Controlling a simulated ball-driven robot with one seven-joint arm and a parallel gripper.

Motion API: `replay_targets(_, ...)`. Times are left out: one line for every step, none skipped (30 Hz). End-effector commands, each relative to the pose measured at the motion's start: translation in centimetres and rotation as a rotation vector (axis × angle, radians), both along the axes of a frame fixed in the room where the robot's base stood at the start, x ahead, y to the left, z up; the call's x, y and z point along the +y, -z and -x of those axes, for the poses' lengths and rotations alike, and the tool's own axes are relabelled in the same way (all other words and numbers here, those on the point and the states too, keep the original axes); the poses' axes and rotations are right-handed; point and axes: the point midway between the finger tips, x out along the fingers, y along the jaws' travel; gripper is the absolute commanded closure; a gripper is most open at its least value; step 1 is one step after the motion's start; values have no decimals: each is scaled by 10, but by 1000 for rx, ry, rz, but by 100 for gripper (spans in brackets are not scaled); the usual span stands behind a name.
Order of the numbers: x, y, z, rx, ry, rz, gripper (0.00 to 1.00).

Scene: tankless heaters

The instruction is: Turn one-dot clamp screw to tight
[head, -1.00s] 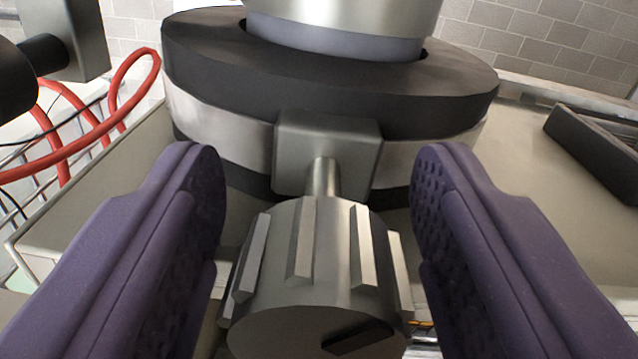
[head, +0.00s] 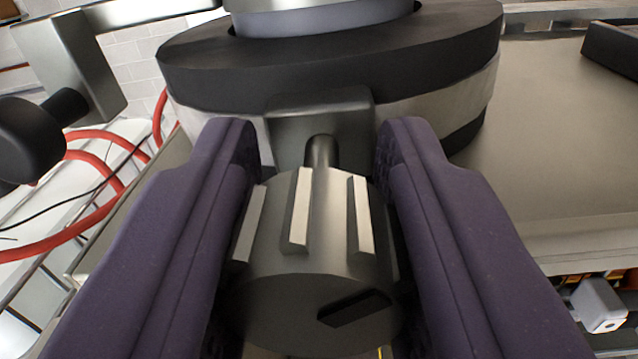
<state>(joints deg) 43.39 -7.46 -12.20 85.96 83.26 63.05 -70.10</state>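The clamp screw's ribbed grey metal knob (head: 318,262) faces me in the lower middle, with a dark slot-like mark (head: 355,307) low on its front face. No dots show on it. Its shaft (head: 322,152) runs into a grey block (head: 338,112) on the metal clamp band (head: 425,108). The band goes around a black collar (head: 330,62) with a pipe through it. My gripper (head: 317,170) has its two purple fingers on either side of the knob, pressed close to its sides. It appears shut on the knob; the contact faces are mostly hidden.
A grey bracket with a black knob (head: 28,140) stands at the left, close to my left finger. Red hoses (head: 95,215) and thin wires hang behind it. A beige flat surface (head: 545,130) lies at the right, with a white fitting (head: 598,303) below.

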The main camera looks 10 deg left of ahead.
Motion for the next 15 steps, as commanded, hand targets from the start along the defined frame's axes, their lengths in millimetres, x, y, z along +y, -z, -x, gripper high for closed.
replay_targets(0,0,0,0,0,0,53)
replay_targets(0,0,0,0,0,1,47)
replay_targets(0,0,0,0,0,1,42)
replay_targets(0,0,0,0,0,1,42)
replay_targets(0,0,0,0,0,1,42)
replay_targets(0,0,0,0,0,1,42)
replay_targets(0,0,0,0,0,1,42)
replay_targets(0,0,0,0,0,1,42)
replay_targets(0,0,0,0,0,1,42)
replay_targets(0,0,0,0,0,2,42)
replay_targets(0,0,1,-1,0,2,42)
replay_targets(0,0,3,-1,0,2,42)
replay_targets(0,0,5,-1,0,2,42)
replay_targets(-1,0,9,-1,0,3,42)
replay_targets(-2,1,15,-2,2,3,42)
